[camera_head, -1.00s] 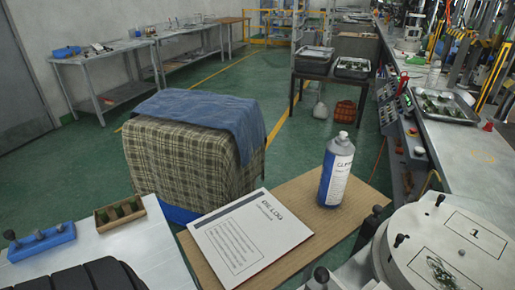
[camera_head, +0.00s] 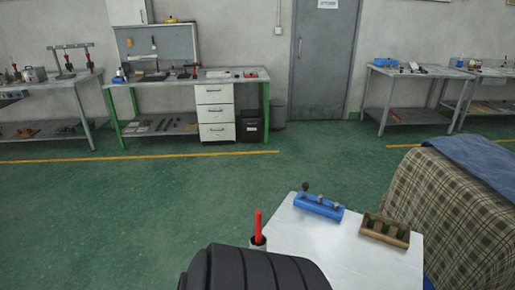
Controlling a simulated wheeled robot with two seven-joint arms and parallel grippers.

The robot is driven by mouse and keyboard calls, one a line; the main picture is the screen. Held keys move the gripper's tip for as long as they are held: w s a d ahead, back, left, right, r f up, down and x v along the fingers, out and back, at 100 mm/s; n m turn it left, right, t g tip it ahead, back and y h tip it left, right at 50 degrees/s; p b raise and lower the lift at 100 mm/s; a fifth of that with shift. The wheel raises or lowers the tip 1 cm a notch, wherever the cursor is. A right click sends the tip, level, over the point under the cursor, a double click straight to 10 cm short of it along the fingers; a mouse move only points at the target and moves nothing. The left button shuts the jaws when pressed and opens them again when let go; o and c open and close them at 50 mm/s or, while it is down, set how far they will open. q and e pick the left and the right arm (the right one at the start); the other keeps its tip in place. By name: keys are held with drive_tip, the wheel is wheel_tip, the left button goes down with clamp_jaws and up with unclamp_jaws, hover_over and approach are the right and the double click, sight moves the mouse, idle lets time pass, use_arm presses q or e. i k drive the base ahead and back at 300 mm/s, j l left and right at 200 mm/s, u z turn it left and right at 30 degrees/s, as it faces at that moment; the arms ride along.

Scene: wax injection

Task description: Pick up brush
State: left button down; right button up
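A red upright stick (camera_head: 258,226), possibly the brush handle, stands in a small grey holder (camera_head: 258,243) at the near left edge of the white table (camera_head: 345,250). Its lower end is hidden in the holder, so bristles cannot be seen. A black ribbed shape at the bottom edge hides the holder's lower part. Neither of my grippers shows in this view.
A checked cloth-covered stack (camera_head: 440,210) is at right. Workbenches (camera_head: 190,80) line the back wall. The green floor between is clear.

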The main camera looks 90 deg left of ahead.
sight(259, 212)
drive_tip(key=j+u, duration=0.1)
drive_tip(key=u, duration=0.75)
drive_tip(key=j+u, duration=0.15)
drive_tip(key=u, duration=0.25)
drive_tip(key=j+u, duration=0.1)
drive_tip(key=u, duration=0.75)
drive_tip(key=j+u, duration=0.1)
drive_tip(key=u, duration=0.3)
drive_tip(key=z, duration=3.1)
drive_tip(key=u, duration=0.45)
drive_tip(key=k+j+u, duration=0.1)
drive_tip(key=u, duration=0.75)
drive_tip(key=k+j+u, duration=0.1)
drive_tip(key=u, duration=0.35)
drive_tip(key=j+u, duration=0.15)
drive_tip(key=u, duration=0.7)
